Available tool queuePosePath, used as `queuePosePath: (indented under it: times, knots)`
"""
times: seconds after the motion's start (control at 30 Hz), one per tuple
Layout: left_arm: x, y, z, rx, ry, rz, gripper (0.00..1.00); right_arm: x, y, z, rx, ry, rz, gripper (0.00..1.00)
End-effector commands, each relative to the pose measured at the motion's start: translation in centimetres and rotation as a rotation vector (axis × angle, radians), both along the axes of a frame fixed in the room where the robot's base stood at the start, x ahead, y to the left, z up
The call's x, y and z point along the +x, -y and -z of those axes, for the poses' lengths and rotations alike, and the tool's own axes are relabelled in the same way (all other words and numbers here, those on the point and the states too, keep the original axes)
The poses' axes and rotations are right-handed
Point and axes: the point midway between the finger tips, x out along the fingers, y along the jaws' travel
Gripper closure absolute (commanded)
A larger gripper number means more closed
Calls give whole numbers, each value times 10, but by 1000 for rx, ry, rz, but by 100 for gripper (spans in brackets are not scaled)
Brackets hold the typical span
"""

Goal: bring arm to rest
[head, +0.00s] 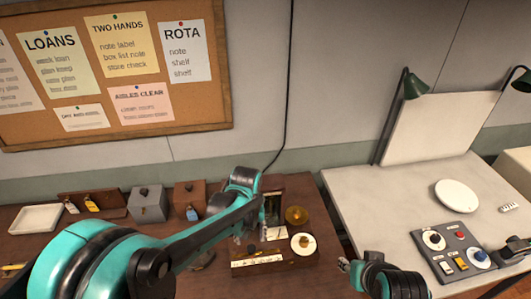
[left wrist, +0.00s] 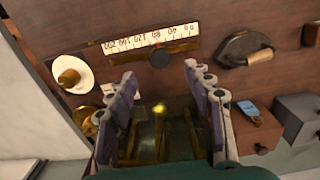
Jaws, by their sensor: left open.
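My left arm reaches in from the left in the head view and bends down over the brown table. My left gripper (head: 251,236) hangs there beside a wooden weighing device (head: 275,266) with a number strip. In the left wrist view the left gripper (left wrist: 163,78) has its fingers wide apart, with nothing held between them. A glass-and-brass part of the scene shows beyond the gap; I cannot tell its distance. My right gripper (head: 346,265) is low in the head view, near the gap between the tables. Its jaw opening is unclear.
Grey (head: 148,204) and brown (head: 189,199) boxes and a white tray (head: 36,218) stand leftward. A control panel (head: 454,252) and a white plate (head: 456,195) lie on the pale table (head: 375,205).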

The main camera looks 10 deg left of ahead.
Motion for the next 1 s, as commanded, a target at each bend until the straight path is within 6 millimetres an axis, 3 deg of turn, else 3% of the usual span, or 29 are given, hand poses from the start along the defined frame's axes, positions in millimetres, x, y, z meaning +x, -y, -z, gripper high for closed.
queuePosePath:
  times: [0.17,0.47,0.8,1.0]
  knots:
    - [-3,-3,0,-3,15,7,48,0,0,6,0,0,0,60]
    - [-42,-34,1,-12,234,101,48,0,0,64,0,0,0,60]
    - [-97,-66,31,49,524,228,48,0,0,127,0,0,0,60]
    - [-110,-73,42,82,606,265,48,0,0,140,0,0,0,60]
